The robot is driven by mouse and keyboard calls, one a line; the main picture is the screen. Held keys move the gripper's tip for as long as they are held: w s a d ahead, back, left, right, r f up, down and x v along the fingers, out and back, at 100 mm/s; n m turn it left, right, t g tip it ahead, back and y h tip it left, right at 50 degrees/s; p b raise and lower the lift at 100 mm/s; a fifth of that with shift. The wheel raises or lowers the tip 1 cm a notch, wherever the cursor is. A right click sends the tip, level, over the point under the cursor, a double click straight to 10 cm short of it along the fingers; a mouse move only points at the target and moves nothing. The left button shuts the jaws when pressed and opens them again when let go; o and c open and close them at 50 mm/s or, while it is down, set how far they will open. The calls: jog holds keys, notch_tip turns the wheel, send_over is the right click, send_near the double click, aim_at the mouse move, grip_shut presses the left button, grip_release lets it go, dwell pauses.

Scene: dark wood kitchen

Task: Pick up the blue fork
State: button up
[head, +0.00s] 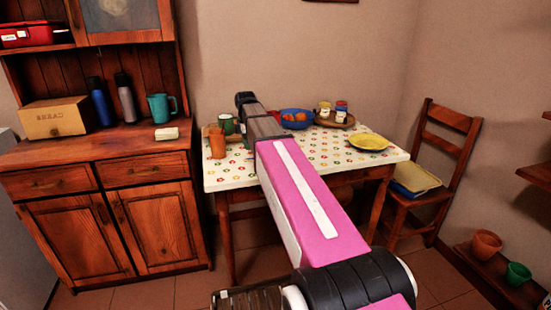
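I cannot make out a blue fork in the head view. The table (300,165) has a white cloth with a small coloured pattern. My pink arm reaches from the bottom of the picture up across the table's left part, and its dark far end stands above the back left of the table. The arm covers part of the tabletop. My gripper's fingers do not show; they are hidden behind the far end of the arm or out of the picture.
On the table are an orange cup (217,143), a green mug (227,124), a blue bowl (296,119) of fruit, a tray (349,122) with two jars and a yellow plate (369,142). A sideboard (110,205) stands left, a chair (447,160) right. Pots stand lower right.

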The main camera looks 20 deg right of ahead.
jog(key=shift+s+d+f, duration=0.15)
jog(key=shift+f, duration=1.5)
jog(key=shift+s+d+f, duration=0.1)
jog(key=shift+s+f, duration=0.05)
jog(key=shift+f, duration=1.45)
grip_shut()
